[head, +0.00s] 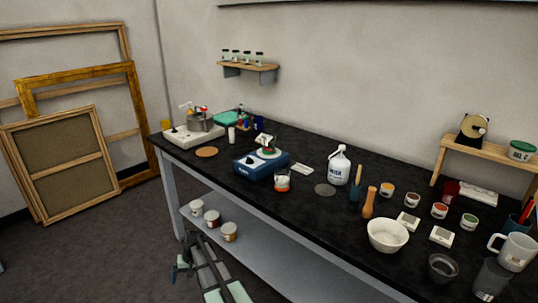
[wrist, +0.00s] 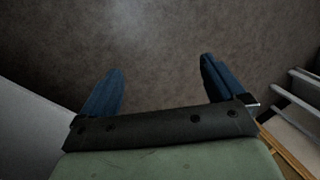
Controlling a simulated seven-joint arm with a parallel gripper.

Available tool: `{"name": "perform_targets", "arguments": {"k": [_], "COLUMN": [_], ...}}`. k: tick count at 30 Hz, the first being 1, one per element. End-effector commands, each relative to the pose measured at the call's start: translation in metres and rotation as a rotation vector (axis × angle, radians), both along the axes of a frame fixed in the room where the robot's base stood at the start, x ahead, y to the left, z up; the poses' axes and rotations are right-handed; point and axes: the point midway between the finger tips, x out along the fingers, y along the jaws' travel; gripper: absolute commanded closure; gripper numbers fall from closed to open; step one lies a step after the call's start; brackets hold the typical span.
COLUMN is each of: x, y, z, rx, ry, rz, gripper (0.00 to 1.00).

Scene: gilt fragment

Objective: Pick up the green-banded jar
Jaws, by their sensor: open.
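A small white jar with green on it (head: 468,222) stands on the black bench at the right, at the end of a row of similar small jars; it best fits the green-banded jar. A larger tub with a green band (head: 522,150) sits on the small wooden shelf at the far right. My gripper (wrist: 162,75) is open and empty, with two blue fingers apart over bare floor. In the head view my gripper (head: 178,269) is low at the bottom left, in front of the bench and far from both. No jar shows in the wrist view.
The black bench (head: 300,215) runs along the wall. Near the small jars are a white bowl (head: 387,235), a dark bowl (head: 442,267), a white mug (head: 514,250) and a clear beaker (head: 491,279). A lower shelf (head: 265,255) holds several cans. Frames (head: 60,150) lean at left.

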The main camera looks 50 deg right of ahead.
Motion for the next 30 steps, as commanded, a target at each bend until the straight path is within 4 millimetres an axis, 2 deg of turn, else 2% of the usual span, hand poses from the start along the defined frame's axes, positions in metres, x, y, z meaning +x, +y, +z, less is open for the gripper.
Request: {"name": "perform_targets", "arguments": {"k": [1, 6, 11, 15, 21, 24, 30], "x": [0.02, 0.066, 0.102, 0.127, 0.151, 0.156, 0.157], "y": [-0.017, -0.066, -0.115, -0.158, -0.22, -0.247, -0.297], "z": [0.017, 0.076, 0.138, 0.198, 0.285, 0.322, 0.378], "rx": [0.002, 0.009, 0.014, 0.015, 0.005, -0.007, -0.046], "ry": [-0.03, -0.123, -0.211, -0.288, -0.386, -0.416, -0.434], "rz": [-0.019, -0.074, -0.123, -0.163, -0.216, -0.241, -0.292], "gripper": [0.03, 0.03, 0.03, 0.03, 0.03, 0.03, 0.03]}}
